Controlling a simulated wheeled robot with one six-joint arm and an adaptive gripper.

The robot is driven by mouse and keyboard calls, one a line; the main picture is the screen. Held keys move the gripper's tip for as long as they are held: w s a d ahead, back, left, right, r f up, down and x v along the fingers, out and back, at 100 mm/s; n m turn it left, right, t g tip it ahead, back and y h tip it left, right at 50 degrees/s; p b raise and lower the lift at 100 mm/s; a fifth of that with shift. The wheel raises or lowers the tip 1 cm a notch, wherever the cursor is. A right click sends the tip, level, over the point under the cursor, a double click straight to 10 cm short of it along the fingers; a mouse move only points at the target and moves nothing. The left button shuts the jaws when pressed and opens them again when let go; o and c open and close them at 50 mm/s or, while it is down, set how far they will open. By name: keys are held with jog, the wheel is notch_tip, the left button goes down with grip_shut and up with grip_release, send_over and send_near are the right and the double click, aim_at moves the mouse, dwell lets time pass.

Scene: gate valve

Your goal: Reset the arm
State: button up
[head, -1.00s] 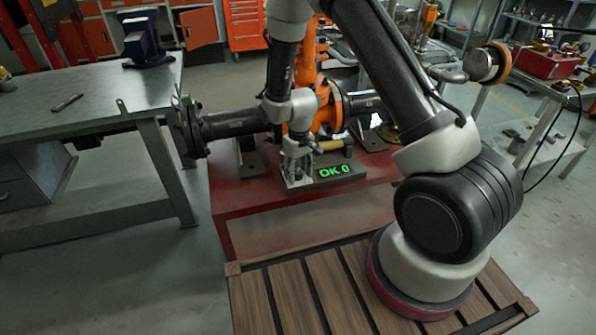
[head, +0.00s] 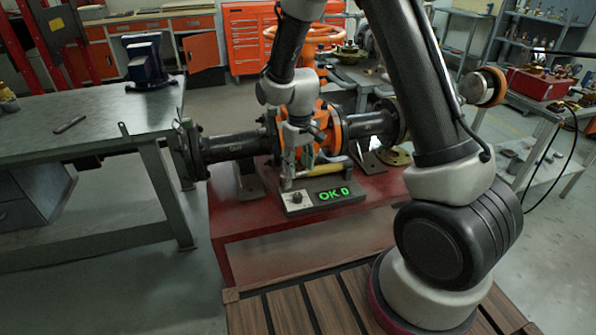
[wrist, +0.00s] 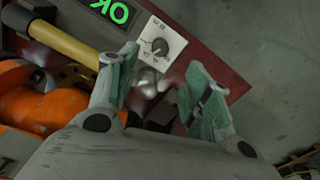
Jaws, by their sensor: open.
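My gripper (head: 291,176) is open and empty, pointing down just above the near-left part of the control box. In the wrist view its two fingers with green pads (wrist: 163,92) stand apart with nothing between them. The orange gate valve (head: 325,130) sits on the red stand behind my gripper, partly hidden by my arm. Its orange handwheel (head: 303,33) shows at the top.
A yellow-handled tool (head: 323,169) lies behind the display. A dark pipe (head: 232,146) runs left from the valve. A grey workbench (head: 90,115) with a blue vise (head: 146,60) is at left. A side table with a red box (head: 540,83) is at right. The red stand's front (head: 300,235) is clear.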

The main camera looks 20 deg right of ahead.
jog(key=shift+s, duration=0.1)
jog(key=s+d+r+m+t, duration=0.1)
jog(key=s+d+r, duration=0.4)
jog(key=s+r, duration=0.3)
jog(key=s+d+r+m+t, duration=0.1)
jog(key=s+d+r, duration=0.3)
jog(key=s+r, duration=0.5)
jog(key=s+d+r+m+t, duration=0.1)
jog(key=s+d+r+t, duration=0.1)
jog(key=s+d+r, duration=0.3)
jog(key=s+r, duration=0.4)
jog(key=r, duration=0.1)
jog(key=shift+s+d+r+m, duration=0.2)
jog(key=shift+d+r+m, duration=0.1)
jog(key=shift+r, duration=0.1)
